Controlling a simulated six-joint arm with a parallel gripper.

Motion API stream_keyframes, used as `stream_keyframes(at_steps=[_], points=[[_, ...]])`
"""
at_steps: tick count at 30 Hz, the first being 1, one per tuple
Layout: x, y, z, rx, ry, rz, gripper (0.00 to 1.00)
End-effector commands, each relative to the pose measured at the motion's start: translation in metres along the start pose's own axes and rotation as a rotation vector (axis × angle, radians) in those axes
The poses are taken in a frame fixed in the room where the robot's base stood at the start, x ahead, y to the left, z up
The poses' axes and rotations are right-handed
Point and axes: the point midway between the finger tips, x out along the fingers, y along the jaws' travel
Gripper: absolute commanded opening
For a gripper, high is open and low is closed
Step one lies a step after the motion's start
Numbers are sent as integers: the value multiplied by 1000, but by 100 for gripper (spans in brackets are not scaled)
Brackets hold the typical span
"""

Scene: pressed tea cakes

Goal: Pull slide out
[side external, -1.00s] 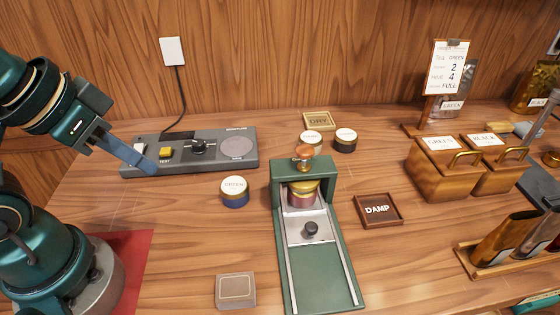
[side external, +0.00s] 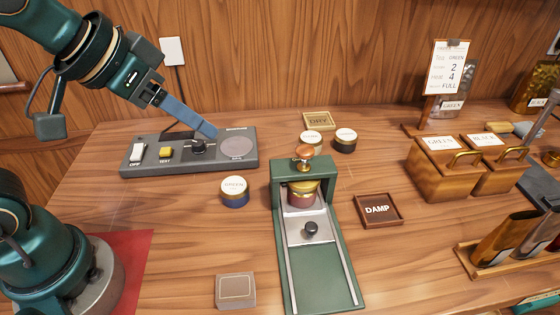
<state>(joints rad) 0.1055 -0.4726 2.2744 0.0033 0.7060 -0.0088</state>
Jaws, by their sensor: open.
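The slide (side external: 309,230) is a pale metal plate with a dark knob (side external: 311,228) on it. It sits between the rails of the green press (side external: 318,277), its back end under the press frame. A gold and dark red mould (side external: 302,193) stands at the slide's back end under the orange press knob (side external: 304,152). My gripper (side external: 212,133) is at the left, above the grey control panel, up and left of the press and apart from the slide. Its blue fingers overlap in this view, and nothing shows between them.
The grey panel (side external: 135,168) has a switch, a yellow button and a dial. A GREEN tin (side external: 234,191) stands left of the press, a DAMP tray (side external: 378,210) right of it. A grey box (side external: 235,291) lies front left. Wooden boxes (side external: 445,178) stand at the right.

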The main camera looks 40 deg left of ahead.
Motion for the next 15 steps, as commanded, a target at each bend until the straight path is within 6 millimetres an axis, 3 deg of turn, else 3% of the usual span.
stream_keyframes(at_steps=[3,7,11,15], points=[[24,24,-22,71,-18,51,58],[54,56,-34,148,-45,104,58],[85,91,-30,228,-92,151,58],[112,121,-12,303,-156,186,58]])
